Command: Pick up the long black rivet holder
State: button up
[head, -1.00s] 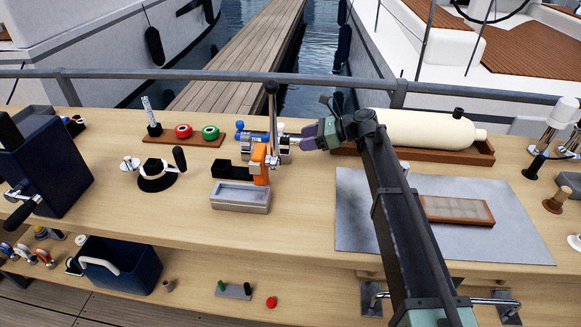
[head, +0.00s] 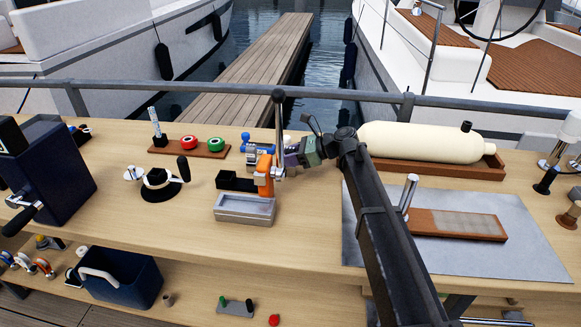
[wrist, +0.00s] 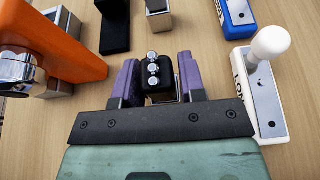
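In the wrist view a small black holder (wrist: 165,67) carries a row of silver rivets and sits between the two purple fingers of my gripper (wrist: 157,80). The fingers stand close on either side of it. Whether they press on it or leave a thin gap, I cannot tell. The lower part of the holder is hidden by my gripper. In the head view my gripper (head: 292,157) is low over the bench, just right of the orange tool (head: 264,175); the holder cannot be made out there.
In the wrist view a white block (wrist: 262,95) with a white knob and partly readable lettering stands close on the right. A blue block (wrist: 237,15) is beyond it. The orange tool (wrist: 65,45) is at left. The grey tray (head: 245,221) stands in front of the tool.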

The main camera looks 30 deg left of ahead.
grip_shut()
notch_tip(320, 180, up, 20)
jog(key=p, duration=2)
